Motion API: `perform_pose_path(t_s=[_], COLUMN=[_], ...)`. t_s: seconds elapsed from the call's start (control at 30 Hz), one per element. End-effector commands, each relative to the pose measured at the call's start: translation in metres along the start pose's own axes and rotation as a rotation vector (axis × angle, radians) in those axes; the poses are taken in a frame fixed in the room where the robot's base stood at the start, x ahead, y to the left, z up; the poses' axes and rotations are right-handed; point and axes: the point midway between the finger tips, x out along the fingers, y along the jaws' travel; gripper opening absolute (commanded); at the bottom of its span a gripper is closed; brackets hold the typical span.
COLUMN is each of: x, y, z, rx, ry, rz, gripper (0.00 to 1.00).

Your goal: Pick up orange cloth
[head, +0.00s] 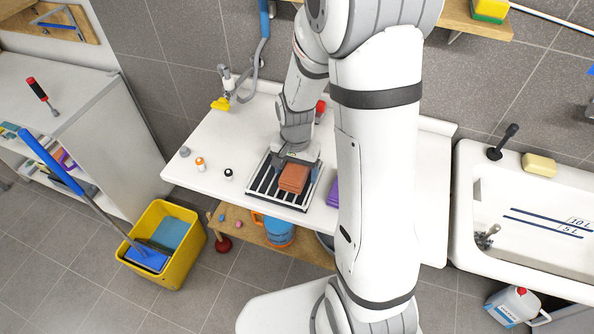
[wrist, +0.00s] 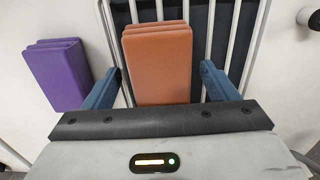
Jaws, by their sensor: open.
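The orange cloth (head: 293,178) is a folded, layered block lying on a black rack with white bars (head: 262,186) on the white table. In the wrist view the orange cloth (wrist: 158,62) sits between the two blue fingers of my gripper (wrist: 158,85). The gripper is open, with one finger on each side of the cloth and a small gap visible at each side. My gripper (head: 296,160) is directly over the cloth's back part in the head view. The cloth's near end in the wrist view is hidden by the gripper body.
A folded purple cloth (wrist: 60,72) lies left of the rack in the wrist view; it also shows in the head view (head: 333,192), partly behind my arm. Small bottles (head: 228,174) stand left of the rack. A sink (head: 520,215) is at the right, a yellow bucket (head: 186,262) at the left.

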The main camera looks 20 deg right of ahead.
Motion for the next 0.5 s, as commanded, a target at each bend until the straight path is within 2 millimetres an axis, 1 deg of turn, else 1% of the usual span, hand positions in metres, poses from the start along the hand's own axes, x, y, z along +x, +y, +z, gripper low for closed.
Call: perform_pose_path(t_s=[0.13, 0.17, 0.5], x=[0.0, 0.0, -0.0002], y=[0.0002, 0.0002, 0.0005], z=[-0.0002, -0.0002, -0.0004], rx=[0.0, 0.0, 0.001], ry=[0.0, 0.0, 0.0], rz=[0.0, 0.0, 0.0], gripper=[0.8, 0.78, 0.51])
